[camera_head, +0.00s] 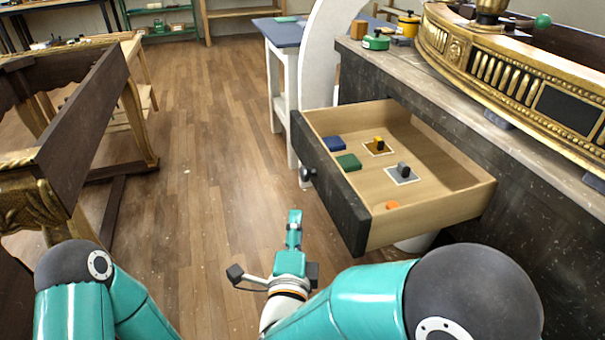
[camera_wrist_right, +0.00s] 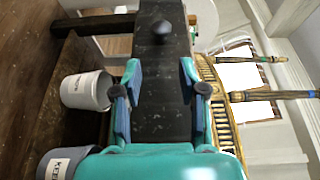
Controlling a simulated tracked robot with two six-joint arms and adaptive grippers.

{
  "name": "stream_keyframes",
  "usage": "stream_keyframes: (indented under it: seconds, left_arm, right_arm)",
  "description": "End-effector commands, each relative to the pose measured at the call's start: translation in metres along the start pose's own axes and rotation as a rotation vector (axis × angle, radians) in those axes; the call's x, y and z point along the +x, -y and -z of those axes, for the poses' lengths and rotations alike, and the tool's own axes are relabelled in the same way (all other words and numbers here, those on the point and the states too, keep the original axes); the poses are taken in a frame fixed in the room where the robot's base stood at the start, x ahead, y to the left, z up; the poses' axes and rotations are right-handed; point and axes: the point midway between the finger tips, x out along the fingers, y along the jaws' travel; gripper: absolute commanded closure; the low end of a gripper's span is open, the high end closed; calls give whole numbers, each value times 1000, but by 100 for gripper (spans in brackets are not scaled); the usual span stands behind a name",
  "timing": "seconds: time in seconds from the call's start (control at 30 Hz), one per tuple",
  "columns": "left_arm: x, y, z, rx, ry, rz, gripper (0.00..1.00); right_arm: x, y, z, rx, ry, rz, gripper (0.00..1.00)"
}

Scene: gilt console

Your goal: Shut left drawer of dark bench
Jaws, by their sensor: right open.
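The drawer (camera_head: 400,165) of the dark bench (camera_head: 500,150) is pulled far out. Its dark front (camera_head: 330,185) has a round dark knob (camera_head: 306,174). My right gripper (camera_head: 294,222) is in front of and below the drawer, to the left of its front, apart from it. In the right wrist view my right gripper (camera_wrist_right: 160,68) is open and empty, its fingers on either side of the dark drawer front (camera_wrist_right: 160,110) seen beyond, with the knob (camera_wrist_right: 162,32) ahead. My left arm shows at lower left; its gripper is out of view.
The drawer holds a blue block (camera_head: 334,144), a green block (camera_head: 348,162) and small pieces. A gilt console piece (camera_head: 520,80) lies on the bench top. Wooden furniture (camera_head: 85,110) stands left; the floor between is clear.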

Motion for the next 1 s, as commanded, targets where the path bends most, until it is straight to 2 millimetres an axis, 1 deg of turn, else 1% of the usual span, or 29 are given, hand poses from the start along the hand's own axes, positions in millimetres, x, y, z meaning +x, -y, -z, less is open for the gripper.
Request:
stream_keyframes:
  seconds: [0.03,0.1,0.13,0.27,0.37,0.43,0.57,0.9,1.0]
  left_arm:
    - [0,0,0,0,0,0,50]
    - [0,0,0,0,0,0,38]
    - [0,0,0,0,0,0,35]
    - [0,0,0,0,0,0,35]
    - [0,0,0,0,-1,0,35]
    - [0,0,0,0,-1,0,35]
    - [1,0,0,0,-1,0,35]
    - [3,1,0,0,-1,0,35]
    - [4,1,0,0,-1,0,35]
  right_arm:
    - [0,0,2,0,-5,0,50]
    - [0,0,4,0,-8,0,38]
    - [0,0,4,0,-9,0,35]
    - [4,0,6,1,-14,0,35]
    - [11,0,7,1,-15,0,35]
    - [19,0,8,3,-17,1,35]
    - [42,0,9,2,-19,0,35]
    - [116,0,10,2,-19,2,35]
    - [134,0,10,2,-17,1,35]
